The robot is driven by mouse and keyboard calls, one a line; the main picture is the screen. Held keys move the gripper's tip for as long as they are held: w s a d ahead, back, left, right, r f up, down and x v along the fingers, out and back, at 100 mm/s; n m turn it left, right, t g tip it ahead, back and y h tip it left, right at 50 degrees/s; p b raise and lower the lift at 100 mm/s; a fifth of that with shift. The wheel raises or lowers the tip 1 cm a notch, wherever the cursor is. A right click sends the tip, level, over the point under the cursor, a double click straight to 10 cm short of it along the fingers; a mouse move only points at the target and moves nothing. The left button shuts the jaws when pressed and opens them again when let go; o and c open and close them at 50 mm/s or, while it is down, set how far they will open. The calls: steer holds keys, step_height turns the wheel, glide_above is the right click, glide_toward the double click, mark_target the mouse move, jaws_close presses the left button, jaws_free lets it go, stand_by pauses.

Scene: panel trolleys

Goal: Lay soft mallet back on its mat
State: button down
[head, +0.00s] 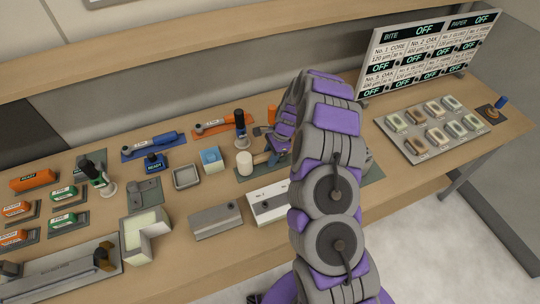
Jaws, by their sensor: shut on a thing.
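The soft mallet (245,163) has a pale cream cylindrical head and a short wooden handle running right to my gripper. My gripper (272,152), purple and grey, is shut on the handle end. The mallet head is over the left part of a dark grey-green mat (247,177). I cannot tell whether the mallet touches the mat or is just above it. My arm hides the right side of this area and part of the mat.
A blue block (211,158) and a grey tray (186,177) lie left of the mallet. A dark-handled stamp (240,128) stands behind it. A display board (427,55) and a tray of pads (433,127) are at right.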

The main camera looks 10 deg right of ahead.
steer(key=shift+f, duration=0.5)
jaws_free()
stand_by(0.8)
steer(key=shift+r, duration=0.1)
stand_by(0.4)
steer(key=shift+p+v, duration=2.6)
steer(key=shift+v, duration=1.85)
